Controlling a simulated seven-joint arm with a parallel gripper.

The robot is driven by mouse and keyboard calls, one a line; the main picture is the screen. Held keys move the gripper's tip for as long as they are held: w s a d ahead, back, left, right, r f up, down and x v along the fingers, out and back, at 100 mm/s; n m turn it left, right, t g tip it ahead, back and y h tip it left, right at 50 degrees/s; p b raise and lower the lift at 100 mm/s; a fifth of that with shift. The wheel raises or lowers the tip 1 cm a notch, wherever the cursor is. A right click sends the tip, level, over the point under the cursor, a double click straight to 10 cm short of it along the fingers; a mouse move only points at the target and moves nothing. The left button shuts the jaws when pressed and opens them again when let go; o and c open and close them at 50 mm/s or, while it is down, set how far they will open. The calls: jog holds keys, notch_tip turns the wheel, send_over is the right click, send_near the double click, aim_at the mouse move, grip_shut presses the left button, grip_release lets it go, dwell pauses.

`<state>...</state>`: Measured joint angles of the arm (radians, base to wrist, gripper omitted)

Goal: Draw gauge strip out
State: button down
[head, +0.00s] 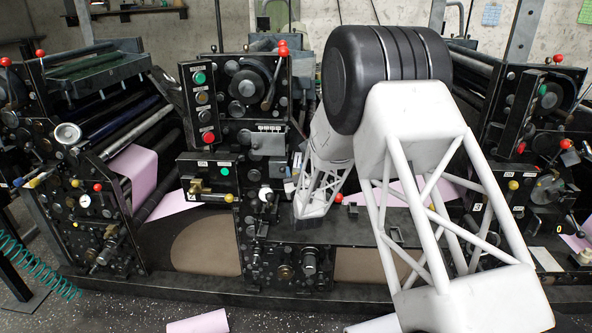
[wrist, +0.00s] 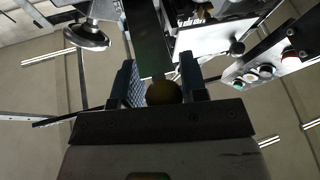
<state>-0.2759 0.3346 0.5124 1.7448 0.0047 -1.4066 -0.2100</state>
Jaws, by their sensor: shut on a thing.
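The fingers are closed on the knob. In the head view my arm reaches into the middle of the press, and its lattice link hides most of the place where the gripper works. I cannot make out the strip there.
The central press panel (head: 240,110) with buttons and levers stands close to the left of my arm. In the wrist view a button box (wrist: 265,72) lies to the right and a round handwheel (wrist: 87,37) to the upper left. A pink roll (head: 198,323) lies on the floor.

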jog(key=s, duration=0.5)
jog(key=shift+s+a+f, duration=0.2)
jog(key=shift+s+a, duration=0.15)
jog(key=shift+a, duration=0.05)
jog(key=c, duration=0.9)
grip_release()
jog(key=shift+f, duration=0.1)
jog(key=shift+o, duration=0.4)
jog(key=shift+d, duration=0.1)
jog(key=shift+w+d+r, duration=0.1)
jog(key=shift+r, duration=0.1)
